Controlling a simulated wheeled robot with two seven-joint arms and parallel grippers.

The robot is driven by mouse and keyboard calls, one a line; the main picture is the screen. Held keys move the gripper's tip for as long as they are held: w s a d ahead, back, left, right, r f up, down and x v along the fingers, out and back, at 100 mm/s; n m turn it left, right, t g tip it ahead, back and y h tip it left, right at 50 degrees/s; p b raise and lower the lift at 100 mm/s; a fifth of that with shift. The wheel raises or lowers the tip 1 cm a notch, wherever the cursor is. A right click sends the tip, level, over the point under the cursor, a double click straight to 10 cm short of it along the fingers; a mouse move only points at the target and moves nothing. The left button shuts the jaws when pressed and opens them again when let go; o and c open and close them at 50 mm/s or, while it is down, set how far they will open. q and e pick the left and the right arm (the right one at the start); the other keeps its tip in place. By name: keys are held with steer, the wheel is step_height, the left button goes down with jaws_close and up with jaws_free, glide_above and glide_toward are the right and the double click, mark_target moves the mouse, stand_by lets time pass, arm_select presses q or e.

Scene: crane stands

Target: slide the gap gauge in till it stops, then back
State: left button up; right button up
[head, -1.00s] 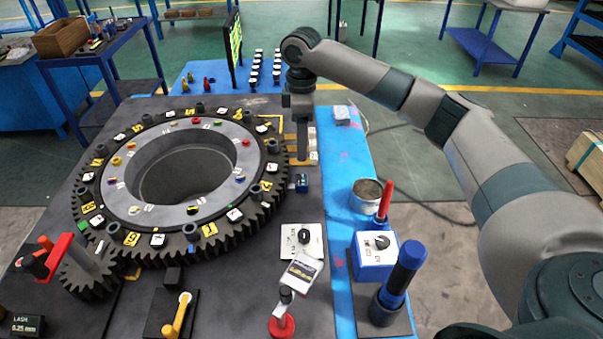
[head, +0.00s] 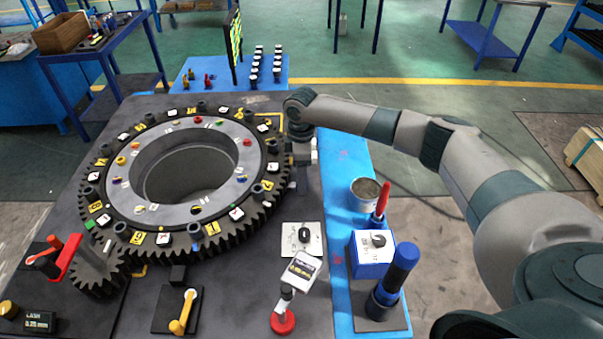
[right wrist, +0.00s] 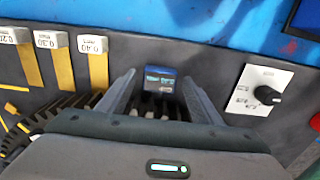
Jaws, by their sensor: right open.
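My right gripper (head: 302,184) is low over the plate at the right edge of the large ring gear (head: 112,245). In the right wrist view the gripper (right wrist: 158,88) is open, its two fingers either side of a small dark blue block (right wrist: 160,80) with a lit label. I cannot tell whether they touch it. Three yellow strips with white labelled ends, the rightmost reading 0.40 (right wrist: 91,44), lie to the left, outside the fingers. No part is marked as the gap gauge, so I cannot tell which one it is. My left gripper is out of view.
A white plate with a black knob (right wrist: 266,94) lies right of the gripper; it also shows in the head view (head: 303,235). A tin (head: 364,194), a blue switch box (head: 372,256) and a blue-handled tool (head: 400,268) stand on the right. A small reader (head: 40,322) is front left.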

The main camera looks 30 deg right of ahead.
jaws_close()
steer(key=d, duration=0.1)
steer(key=s+d+p, duration=0.1)
steer(key=d, duration=0.1)
steer(key=shift+s+d+p, duration=0.25)
steer(key=shift+s+p, duration=0.1)
steer(key=shift+p, duration=0.05)
steer(key=shift+d, duration=0.1)
steer(key=shift+c, duration=0.9)
jaws_free()
steer(key=shift+o, duration=0.9)
